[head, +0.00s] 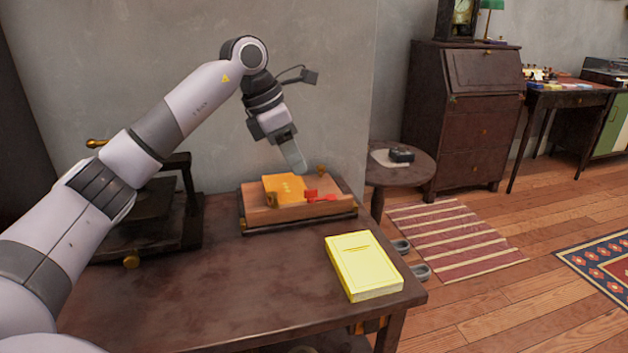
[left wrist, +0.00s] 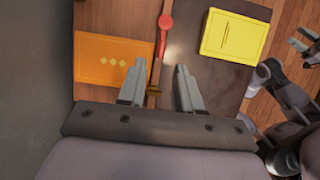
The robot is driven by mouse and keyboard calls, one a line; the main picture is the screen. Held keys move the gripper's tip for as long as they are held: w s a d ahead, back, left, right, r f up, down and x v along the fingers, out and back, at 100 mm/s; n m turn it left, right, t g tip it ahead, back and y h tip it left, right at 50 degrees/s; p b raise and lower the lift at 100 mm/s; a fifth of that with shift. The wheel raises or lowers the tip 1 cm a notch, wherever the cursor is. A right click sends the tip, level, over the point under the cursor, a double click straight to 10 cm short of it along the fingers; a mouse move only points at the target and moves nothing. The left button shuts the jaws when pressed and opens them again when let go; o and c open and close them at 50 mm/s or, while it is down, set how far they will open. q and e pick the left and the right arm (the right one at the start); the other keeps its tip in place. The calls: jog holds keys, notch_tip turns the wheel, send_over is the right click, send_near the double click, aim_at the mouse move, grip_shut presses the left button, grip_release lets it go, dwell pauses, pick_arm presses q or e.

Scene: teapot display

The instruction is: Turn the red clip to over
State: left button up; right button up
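The red clip (head: 318,197) lies on the wooden board (head: 262,215), at the right side of an orange booklet (head: 284,188). In the left wrist view the red clip (left wrist: 165,22) shows a round end and a thin arm running down beside the orange booklet (left wrist: 112,60). My left gripper (head: 296,160) hangs above the back of the board, apart from the clip. In the left wrist view its two fingers (left wrist: 160,80) stand apart with nothing held between them. My right gripper (left wrist: 303,42) shows small at the right edge of the left wrist view, its fingers apart.
A yellow book (head: 362,266) lies on the dark table (head: 235,285) near its right edge. A dark press (head: 150,215) with a brass handle stands at the left, behind my left arm. A small brass knob (head: 320,170) is at the board's back. The table's front middle is clear.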

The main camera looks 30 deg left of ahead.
aim_at(309, 190)
pick_arm(q)
jog(key=b+x, duration=0.1)
jog(key=x, duration=0.4)
jog(key=shift+s+d+f, duration=0.1)
jog(key=shift+d+f, duration=0.05)
jog(key=shift+f, duration=0.05)
jog(key=shift+d+f, duration=0.1)
jog(key=shift+f, duration=0.35)
pick_arm(e)
jog(key=shift+w+a+r, duration=0.1)
jog(key=shift+a+r, duration=0.25)
jog(key=shift+a, duration=0.25)
pick_arm(q)
grip_shut()
